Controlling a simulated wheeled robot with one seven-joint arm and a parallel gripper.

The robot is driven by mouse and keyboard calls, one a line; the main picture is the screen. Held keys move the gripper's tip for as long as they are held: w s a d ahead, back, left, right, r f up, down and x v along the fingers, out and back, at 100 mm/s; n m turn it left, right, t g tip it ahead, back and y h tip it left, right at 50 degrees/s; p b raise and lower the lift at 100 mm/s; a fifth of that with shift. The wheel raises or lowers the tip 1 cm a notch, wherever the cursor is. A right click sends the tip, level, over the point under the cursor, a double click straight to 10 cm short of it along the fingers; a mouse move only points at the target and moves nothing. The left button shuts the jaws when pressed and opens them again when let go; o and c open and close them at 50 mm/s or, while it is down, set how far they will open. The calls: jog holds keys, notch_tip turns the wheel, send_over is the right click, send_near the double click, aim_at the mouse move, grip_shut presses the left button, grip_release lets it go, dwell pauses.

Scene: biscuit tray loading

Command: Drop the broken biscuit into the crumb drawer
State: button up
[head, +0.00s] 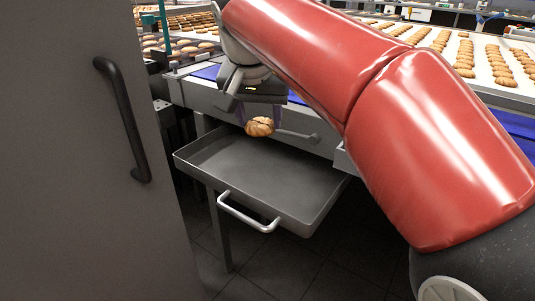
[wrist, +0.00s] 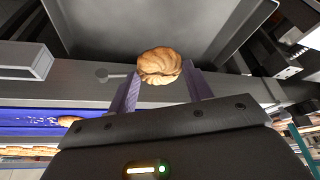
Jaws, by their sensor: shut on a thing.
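The broken biscuit (head: 260,127) is golden brown and roundish, with a crease across its face. My gripper (head: 258,122) is shut on it and holds it above the back part of the open crumb drawer. The biscuit also shows in the wrist view (wrist: 159,66), between the tips of the two purple fingers (wrist: 160,85). The crumb drawer (head: 255,180) is a grey, shallow metal tray, pulled out, with a bar handle at its front. Its floor looks bare. The wrist view shows part of the drawer (wrist: 150,22) beyond the biscuit.
A grey door or cabinet panel (head: 75,200) with a black handle (head: 125,120) stands close on the left. Behind the drawer is the counter front (head: 200,95) with a blue belt (head: 208,73). Trays of biscuits (head: 480,45) lie farther back. Dark floor shows below.

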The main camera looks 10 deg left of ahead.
jog(key=b, duration=0.1)
send_near(265, 166)
jog(key=shift+s+f, duration=0.95)
jog(key=shift+f, duration=0.3)
jog(key=w, duration=0.4)
jog(key=shift+f, duration=0.55)
jog(key=shift+f, duration=0.65)
jog(key=o, duration=0.7)
jog(key=shift+c, duration=0.2)
jog(key=shift+r, duration=0.1)
